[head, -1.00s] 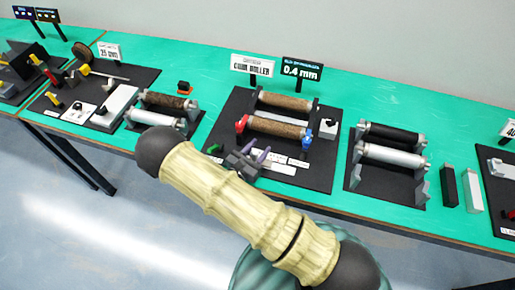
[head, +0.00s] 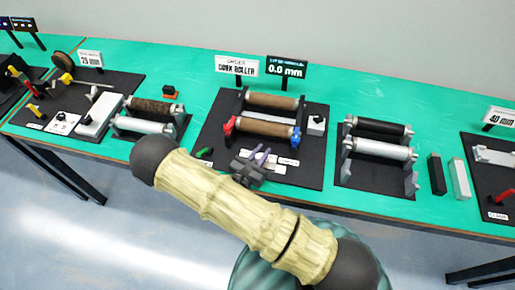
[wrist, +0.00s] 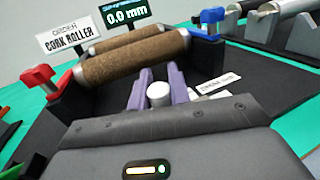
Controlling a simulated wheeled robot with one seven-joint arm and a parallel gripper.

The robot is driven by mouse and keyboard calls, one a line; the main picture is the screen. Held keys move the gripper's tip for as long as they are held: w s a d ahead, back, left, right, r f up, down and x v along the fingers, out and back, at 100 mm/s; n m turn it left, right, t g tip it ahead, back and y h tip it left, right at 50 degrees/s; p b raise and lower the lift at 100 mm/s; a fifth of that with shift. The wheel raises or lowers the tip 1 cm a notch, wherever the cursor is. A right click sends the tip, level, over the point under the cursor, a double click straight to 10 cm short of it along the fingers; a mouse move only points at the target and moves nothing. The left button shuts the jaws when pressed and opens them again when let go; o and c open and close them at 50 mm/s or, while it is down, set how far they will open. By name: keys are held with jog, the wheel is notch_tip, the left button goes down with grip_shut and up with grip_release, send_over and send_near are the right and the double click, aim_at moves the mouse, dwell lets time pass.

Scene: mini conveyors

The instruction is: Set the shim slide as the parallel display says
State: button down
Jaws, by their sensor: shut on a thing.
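The parallel display (head: 286,67) reads 0.0 mm; it also shows in the wrist view (wrist: 128,14). It stands behind the middle station. My gripper (head: 262,156) is low over the front of that station's black base. In the wrist view my gripper (wrist: 158,85) has its purple fingers on both sides of a pale round knob (wrist: 158,95), shut on it. I take this knob for the shim slide's; the rest of the slide is hidden by my gripper. A cork roller (wrist: 130,58) lies just beyond, between a red clamp (wrist: 38,77) and a blue clamp (wrist: 211,18).
A sign (head: 236,66) reads "order cork roller". A second roller (head: 270,101) lies behind the front one. A rack with black and silver rollers (head: 380,151) is to the right, another rack (head: 140,126) to the left. White labels (head: 289,162) lie near my gripper.

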jog(key=shift+s+d, duration=0.1)
jog(key=shift+d, duration=0.05)
jog(key=c, duration=1.3)
grip_release()
jog(key=b+v, duration=0.3)
jog(key=v, duration=1.4)
jog(key=shift+s+b, duration=0.3)
jog(key=shift+d+r, duration=0.1)
